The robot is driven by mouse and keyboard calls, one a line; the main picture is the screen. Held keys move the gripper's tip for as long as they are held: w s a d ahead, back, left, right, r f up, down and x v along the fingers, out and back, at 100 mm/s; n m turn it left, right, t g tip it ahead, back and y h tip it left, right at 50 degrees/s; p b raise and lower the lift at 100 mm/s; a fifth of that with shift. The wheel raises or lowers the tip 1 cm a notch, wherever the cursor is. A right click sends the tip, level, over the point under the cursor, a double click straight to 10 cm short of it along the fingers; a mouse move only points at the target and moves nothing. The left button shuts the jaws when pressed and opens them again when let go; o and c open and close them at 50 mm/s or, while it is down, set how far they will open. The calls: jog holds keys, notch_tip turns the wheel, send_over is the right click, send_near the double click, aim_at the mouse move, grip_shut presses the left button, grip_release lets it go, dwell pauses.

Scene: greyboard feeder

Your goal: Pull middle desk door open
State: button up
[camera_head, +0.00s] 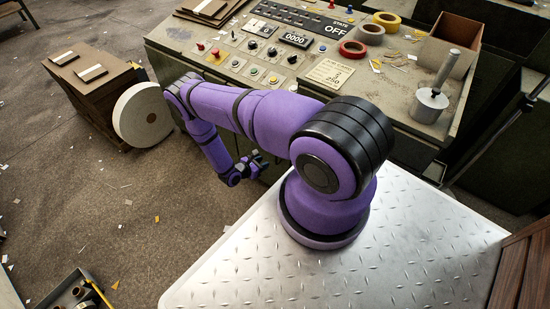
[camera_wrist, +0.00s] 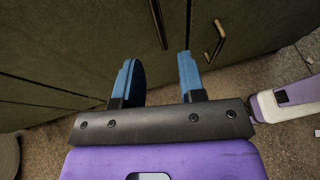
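The control desk (camera_head: 395,80) stands behind my arm in the head view; its front is mostly hidden by the arm. In the wrist view its dark green door fronts (camera_wrist: 75,45) fill the upper part. A brass bar handle (camera_wrist: 215,40) is on the door at the right, and another slim handle (camera_wrist: 158,22) is left of it, cut by the top edge. I cannot tell for sure which door is the middle one. My gripper (camera_wrist: 157,58) is open and empty, its two blue fingers apart, below and in front of the handles. In the head view my gripper (camera_head: 256,162) is low beside the desk front.
A wooden crate (camera_head: 95,95) and a large white roll (camera_head: 142,115) stand left of the desk. A dark tray (camera_head: 75,290) lies on the floor at lower left. Tape rolls (camera_head: 352,49) and an open box (camera_head: 450,45) are on the desk. The floor between is mostly free, with paper scraps.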

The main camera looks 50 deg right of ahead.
jog(key=x, duration=1)
grip_shut()
